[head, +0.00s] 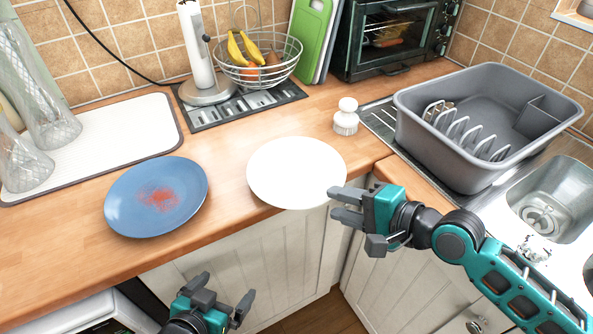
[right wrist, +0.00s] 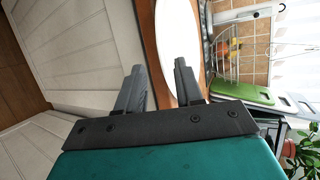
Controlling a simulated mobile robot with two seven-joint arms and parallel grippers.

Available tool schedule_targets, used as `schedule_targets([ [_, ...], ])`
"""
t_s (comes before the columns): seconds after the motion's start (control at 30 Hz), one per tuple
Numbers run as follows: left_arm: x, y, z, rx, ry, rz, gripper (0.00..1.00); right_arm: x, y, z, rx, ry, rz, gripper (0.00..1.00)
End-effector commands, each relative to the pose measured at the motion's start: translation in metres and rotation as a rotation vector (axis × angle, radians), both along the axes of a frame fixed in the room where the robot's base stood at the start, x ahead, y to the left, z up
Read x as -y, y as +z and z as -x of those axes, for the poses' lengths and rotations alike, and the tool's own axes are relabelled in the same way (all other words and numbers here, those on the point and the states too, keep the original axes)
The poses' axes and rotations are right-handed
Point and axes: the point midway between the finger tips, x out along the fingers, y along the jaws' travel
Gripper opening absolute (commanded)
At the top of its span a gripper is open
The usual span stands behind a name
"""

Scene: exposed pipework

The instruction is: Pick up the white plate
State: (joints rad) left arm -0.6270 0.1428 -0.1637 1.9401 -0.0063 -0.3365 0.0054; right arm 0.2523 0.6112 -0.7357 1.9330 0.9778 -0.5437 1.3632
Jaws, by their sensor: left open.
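The white plate (head: 290,168) lies flat on the wooden counter, close to its front edge. My right gripper (head: 341,204) is just off the plate's right front rim, with its fingers pointing left. Its fingers are apart with nothing held between them. In the right wrist view the plate (right wrist: 178,30) shows beyond the fingers, and one finger covers part of it. Whether that finger touches the rim cannot be told. My left gripper (head: 226,290) is open and empty, low in front of the cabinets and below the counter edge.
A blue plate with a red stain (head: 150,200) lies left of the white plate. A white shaker (head: 346,118) stands behind right. A grey dish rack (head: 470,165) and sink (head: 553,195) are at right. A fruit basket (head: 258,72) and toaster oven (head: 395,40) stand behind.

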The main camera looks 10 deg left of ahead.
Motion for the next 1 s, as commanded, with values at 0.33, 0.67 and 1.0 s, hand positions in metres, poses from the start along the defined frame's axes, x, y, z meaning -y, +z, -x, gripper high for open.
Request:
schedule_targets([
  [0.33, 0.0, -0.001, 0.0, 0.001, 0.0, 0.0, 1.0, -0.023, -0.01, -0.015, 0.001, -0.001, 0.001, 0.36],
  [0.67, 0.0, 0.0, -0.001, 0.002, 0.001, 0.0, 1.0, -0.023, -0.01, -0.014, 0.001, -0.001, 0.001, 0.17],
  [1.0, -0.001, 0.0, -0.002, 0.004, 0.001, -0.001, 1.0, -0.022, -0.01, -0.014, 0.0, 0.0, 0.002, 0.0],
])
